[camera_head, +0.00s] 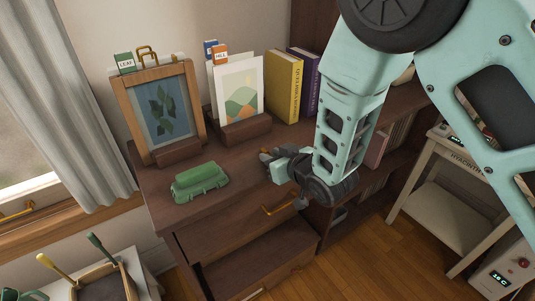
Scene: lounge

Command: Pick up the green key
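I cannot make out a green key in the head view. A green lidded case (199,181) lies on top of the wooden dresser (232,200), and it appears shut. My gripper (268,156) is low over the dresser top, to the right of the green case and apart from it. My arm hides part of the gripper, and its fingers are too small to tell open from shut. I see nothing clearly held in it.
A framed leaf picture (164,105) and a card on a stand (240,95) stand behind the case. Yellow and purple books (283,87) stand farther right. A dresser drawer (262,262) is pulled out below.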

